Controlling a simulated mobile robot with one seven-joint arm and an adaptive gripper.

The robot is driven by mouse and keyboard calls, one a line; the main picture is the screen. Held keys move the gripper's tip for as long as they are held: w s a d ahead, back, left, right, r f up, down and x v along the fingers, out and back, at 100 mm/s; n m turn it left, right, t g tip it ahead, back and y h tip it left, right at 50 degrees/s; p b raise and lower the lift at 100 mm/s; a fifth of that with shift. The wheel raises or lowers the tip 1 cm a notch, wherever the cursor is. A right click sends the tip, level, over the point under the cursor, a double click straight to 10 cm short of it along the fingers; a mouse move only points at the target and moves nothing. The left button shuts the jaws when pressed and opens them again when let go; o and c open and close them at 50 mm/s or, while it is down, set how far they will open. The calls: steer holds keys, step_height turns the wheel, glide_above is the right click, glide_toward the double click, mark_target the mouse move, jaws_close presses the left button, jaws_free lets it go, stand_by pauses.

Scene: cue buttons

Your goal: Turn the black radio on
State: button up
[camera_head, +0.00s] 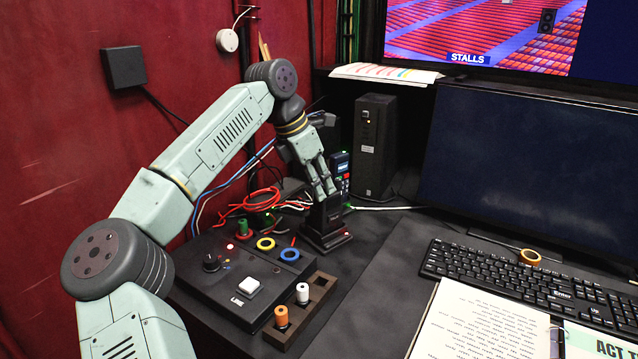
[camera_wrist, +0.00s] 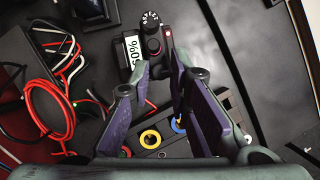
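The black radio (camera_head: 324,212) appears to stand upright in a dark base beside the control box in the head view. In the wrist view the radio (camera_wrist: 154,46) shows from above, with a ridged, marked knob (camera_wrist: 151,19), a red-ringed part and a small red light. My gripper (camera_head: 322,190) points down right over the radio's top. In the wrist view my gripper (camera_wrist: 160,68) has its two fingers apart, with the radio's top just beyond and between the tips. Whether a finger touches the radio cannot be told. The fingers hide part of it.
A black control box (camera_head: 225,277) with a white button and coloured rings lies in front. A wooden block (camera_head: 318,291) holds orange and white pegs. Red cables (camera_head: 262,199) lie left of the radio. A black speaker (camera_head: 375,145), a monitor and a keyboard (camera_head: 500,275) stand right.

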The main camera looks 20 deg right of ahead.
jaws_close()
steer(key=shift+m+g, duration=0.3)
steer(key=shift+m, duration=0.5)
steer(key=shift+o, duration=2.3)
jaws_free()
